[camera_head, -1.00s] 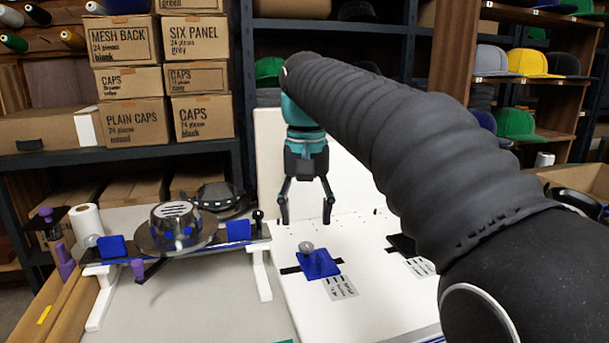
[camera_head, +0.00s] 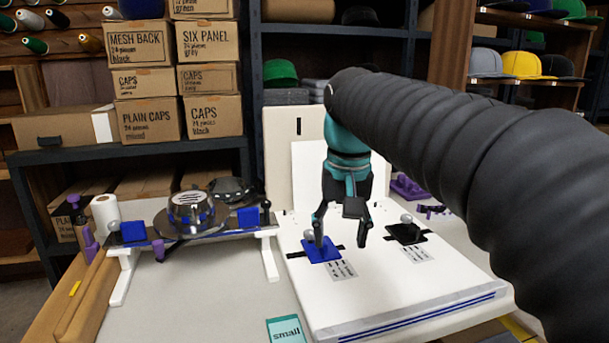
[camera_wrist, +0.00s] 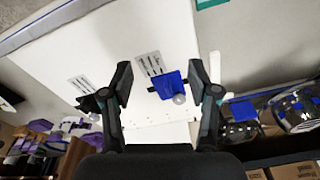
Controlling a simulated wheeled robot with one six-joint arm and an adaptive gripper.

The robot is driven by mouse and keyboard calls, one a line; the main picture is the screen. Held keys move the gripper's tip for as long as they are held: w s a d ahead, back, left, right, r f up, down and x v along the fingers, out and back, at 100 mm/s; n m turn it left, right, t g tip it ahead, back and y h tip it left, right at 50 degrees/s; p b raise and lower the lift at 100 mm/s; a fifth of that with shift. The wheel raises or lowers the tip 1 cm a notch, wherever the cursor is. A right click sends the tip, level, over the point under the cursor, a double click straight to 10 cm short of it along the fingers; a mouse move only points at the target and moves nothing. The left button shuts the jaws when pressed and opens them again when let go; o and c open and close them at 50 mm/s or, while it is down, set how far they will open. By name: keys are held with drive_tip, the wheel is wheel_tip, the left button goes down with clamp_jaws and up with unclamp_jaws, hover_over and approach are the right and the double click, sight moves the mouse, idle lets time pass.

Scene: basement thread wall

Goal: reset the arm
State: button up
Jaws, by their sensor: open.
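My gripper (camera_head: 341,238) is open and empty above the white board (camera_head: 395,290). Its fingers hang down in the head view, and the left finger overlaps the blue block with a grey knob (camera_head: 321,250). A black block with a grey knob (camera_head: 406,232) sits on the board to the right of the fingers. In the wrist view my gripper (camera_wrist: 166,82) shows both fingers spread apart. The blue block (camera_wrist: 171,86) appears between them, and the dark block (camera_wrist: 97,101) is partly hidden by the left finger. I cannot tell the exact height of the fingertips.
A metal rail on white legs (camera_head: 128,278) with a round cap-like fixture (camera_head: 192,213) stands left of the board. A teal "small" card (camera_head: 286,331) lies in front. Purple parts (camera_head: 408,187) lie behind at right. Boxes (camera_head: 150,122) and cap shelves line the back.

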drive_tip(key=s+d+f+t, duration=0.2)
drive_tip(key=s+d+f, duration=0.3)
drive_tip(key=s+f, duration=0.3)
drive_tip(key=s+d+f+t, duration=0.2)
drive_tip(key=s+d+f, duration=0.2)
drive_tip(key=s+f, duration=0.3)
drive_tip(key=shift+s+d+f, duration=0.35)
drive_tip(key=shift+s+d, duration=0.05)
drive_tip(key=shift+s, duration=0.4)
